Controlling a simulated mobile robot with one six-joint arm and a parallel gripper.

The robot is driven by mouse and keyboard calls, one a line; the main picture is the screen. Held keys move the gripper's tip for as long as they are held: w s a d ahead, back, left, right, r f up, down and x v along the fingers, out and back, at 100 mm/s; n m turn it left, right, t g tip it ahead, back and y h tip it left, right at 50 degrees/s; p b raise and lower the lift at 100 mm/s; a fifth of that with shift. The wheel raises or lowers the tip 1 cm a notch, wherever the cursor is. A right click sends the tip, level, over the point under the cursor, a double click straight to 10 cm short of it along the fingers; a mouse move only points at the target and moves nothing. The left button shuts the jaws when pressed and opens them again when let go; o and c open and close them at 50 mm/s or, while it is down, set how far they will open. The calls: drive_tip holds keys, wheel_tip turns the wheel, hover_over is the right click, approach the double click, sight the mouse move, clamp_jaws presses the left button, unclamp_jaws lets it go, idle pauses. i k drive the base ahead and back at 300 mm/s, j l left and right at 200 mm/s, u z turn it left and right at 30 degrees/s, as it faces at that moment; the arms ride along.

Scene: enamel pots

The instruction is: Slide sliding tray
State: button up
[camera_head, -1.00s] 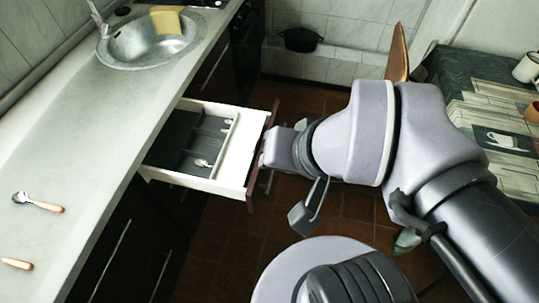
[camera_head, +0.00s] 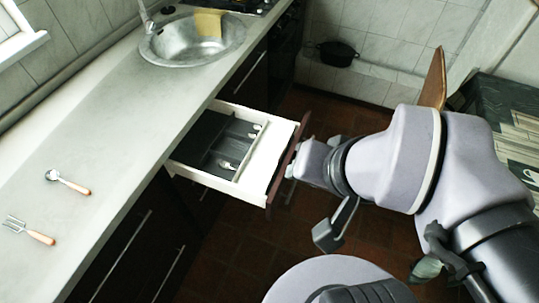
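A white drawer (camera_head: 258,181) is pulled out from under the counter, with a dark front panel (camera_head: 287,165) on its right side. A dark grey tray with compartments (camera_head: 205,143) lies inside it toward the counter side. Spoons (camera_head: 228,164) rest in the tray's compartments. A bare white strip of drawer floor shows to the right of the tray. My gripper (camera_head: 296,160) is at the outer side of the drawer front, close to or touching it. Its fingers are largely hidden by the wrist, so I cannot tell whether they are open or shut.
A spoon (camera_head: 68,182) and a fork (camera_head: 30,229) lie on the pale counter (camera_head: 120,110). A steel sink (camera_head: 180,47) with a yellow cloth (camera_head: 208,22) is at the far end. A black pot (camera_head: 338,53) stands on a ledge by the wall. A table (camera_head: 510,112) is at right.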

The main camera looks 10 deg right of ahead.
sight(255, 173)
drive_tip(key=i+j+z, duration=0.1)
drive_tip(key=z, duration=0.4)
drive_tip(key=j+z, duration=0.35)
drive_tip(key=z, duration=0.15)
drive_tip(key=j+z, duration=0.3)
drive_tip(key=z, duration=0.15)
drive_tip(key=i, duration=0.05)
